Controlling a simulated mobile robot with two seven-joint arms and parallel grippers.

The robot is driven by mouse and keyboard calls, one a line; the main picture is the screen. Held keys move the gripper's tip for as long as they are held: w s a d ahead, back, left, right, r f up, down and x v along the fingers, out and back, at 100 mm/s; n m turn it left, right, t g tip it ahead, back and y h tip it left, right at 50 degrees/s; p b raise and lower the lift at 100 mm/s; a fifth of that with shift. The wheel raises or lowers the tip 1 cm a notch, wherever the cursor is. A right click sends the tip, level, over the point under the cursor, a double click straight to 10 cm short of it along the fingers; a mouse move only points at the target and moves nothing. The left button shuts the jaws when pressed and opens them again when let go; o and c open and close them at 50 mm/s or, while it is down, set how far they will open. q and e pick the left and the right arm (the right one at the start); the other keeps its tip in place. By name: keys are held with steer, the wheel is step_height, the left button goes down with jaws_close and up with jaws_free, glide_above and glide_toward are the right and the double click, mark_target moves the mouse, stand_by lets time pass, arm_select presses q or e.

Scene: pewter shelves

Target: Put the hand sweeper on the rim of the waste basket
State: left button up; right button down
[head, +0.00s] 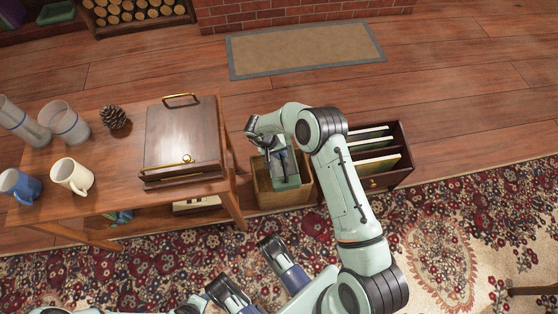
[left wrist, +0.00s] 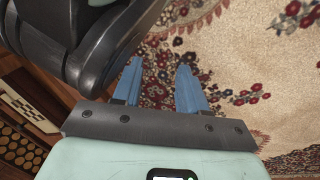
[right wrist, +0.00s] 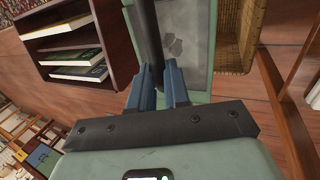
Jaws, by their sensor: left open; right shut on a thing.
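The hand sweeper (head: 289,182) has a green, pan-like body and a dark handle. In the head view it is over the opening of the wicker waste basket (head: 264,192). My right gripper (right wrist: 160,70) is shut on the dark handle. The green body (right wrist: 190,25) lies just beyond its fingers in the right wrist view, with a grey patch on it. The basket's wall (right wrist: 236,40) is beside it. I cannot tell whether the sweeper touches the rim. My left gripper (left wrist: 160,75) is open and empty above the patterned rug.
A wooden rack (head: 380,150) with upright folders stands right of the basket. A wooden table (head: 100,205) with mugs, glasses, a pinecone (head: 114,116) and a wooden box (head: 182,140) stands to its left. The floor beyond the basket is clear up to a mat (head: 305,48).

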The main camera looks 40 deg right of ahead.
arm_select(q)
steer(key=shift+s+a+f+g+b, duration=0.1)
steer(key=shift+s+f+g+b, duration=0.25)
steer(key=shift+s+f, duration=0.35)
steer(key=shift+s+a+f+g+b, duration=0.1)
steer(key=shift+s+f+g+b, duration=0.2)
steer(key=shift+s, duration=0.55)
arm_select(e)
steer(key=shift+f, duration=2.55)
arm_select(q)
steer(key=shift+f, duration=0.1)
arm_select(e)
steer(key=shift+f, duration=0.1)
steer(key=c, duration=1.1)
jaws_free()
arm_select(q)
steer(key=shift+s, duration=0.15)
steer(key=w+r+t+p, duration=0.2)
steer(key=w+r, duration=0.2)
steer(key=w, duration=0.2)
steer(key=shift+d+r+p, duration=0.3)
steer(key=shift+d+p, duration=0.1)
arm_select(e)
steer(key=v, duration=1.2)
